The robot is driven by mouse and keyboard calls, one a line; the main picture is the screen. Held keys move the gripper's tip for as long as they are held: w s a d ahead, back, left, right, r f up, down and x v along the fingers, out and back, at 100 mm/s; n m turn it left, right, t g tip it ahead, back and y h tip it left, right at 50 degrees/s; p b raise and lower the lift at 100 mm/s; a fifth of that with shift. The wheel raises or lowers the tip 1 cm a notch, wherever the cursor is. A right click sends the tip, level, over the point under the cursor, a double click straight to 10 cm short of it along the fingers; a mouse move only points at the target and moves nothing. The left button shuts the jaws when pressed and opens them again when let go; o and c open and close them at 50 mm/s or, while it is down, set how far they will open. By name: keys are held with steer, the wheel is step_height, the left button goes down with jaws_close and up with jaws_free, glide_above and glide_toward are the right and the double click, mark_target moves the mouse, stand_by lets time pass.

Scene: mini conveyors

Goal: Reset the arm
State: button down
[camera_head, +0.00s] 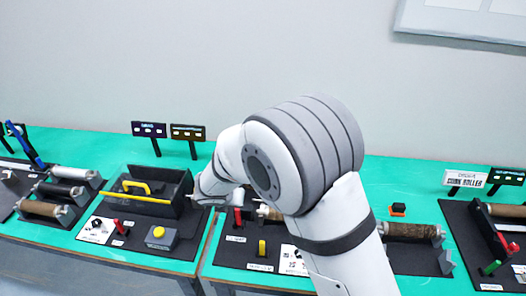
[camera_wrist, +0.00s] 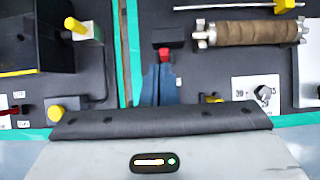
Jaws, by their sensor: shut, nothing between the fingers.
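My arm (camera_head: 300,155) reaches up from the lower right and bends down to the left over the bench in the head view. My gripper (camera_head: 194,198) is small there, beside the right end of the black box with yellow handles (camera_head: 168,182). In the wrist view my gripper (camera_wrist: 158,92) is shut and empty, its blue-grey fingers close together below a small red switch (camera_wrist: 164,54). It appears to hover over the bench; I cannot tell its exact height. My forearm and elbow hide part of the bench behind them.
A brown roller (camera_wrist: 255,33) and a dial (camera_wrist: 263,92) lie to the right in the wrist view. A yellow button (camera_head: 159,232) and red lever (camera_head: 116,224) stand in front of the box. Small display signs (camera_head: 188,132) rise behind it. More rollers (camera_head: 410,231) are at right.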

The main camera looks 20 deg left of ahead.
steer(key=w+d+r+m+h+b, duration=0.1)
steer(key=d+r+m, duration=0.4)
steer(key=d, duration=0.4)
steer(key=w+d+r+m+g+h+b, duration=0.1)
steer(key=w+d+r+m+b, duration=0.1)
steer(key=d+m, duration=0.65)
steer(key=w+d+r+m+h+b, duration=0.1)
steer(key=d+r+m, duration=0.35)
steer(key=d, duration=0.65)
steer(key=s+d+m+g+y+b, duration=0.1)
steer(key=s+d+m+b, duration=0.3)
steer(key=s+d+m, duration=1.2)
steer(key=s+m+g, duration=0.1)
steer(key=m, duration=0.3)
steer(key=shift+s+d+y, duration=0.3)
steer(key=shift+s+d, duration=0.1)
steer(key=shift+r, duration=0.1)
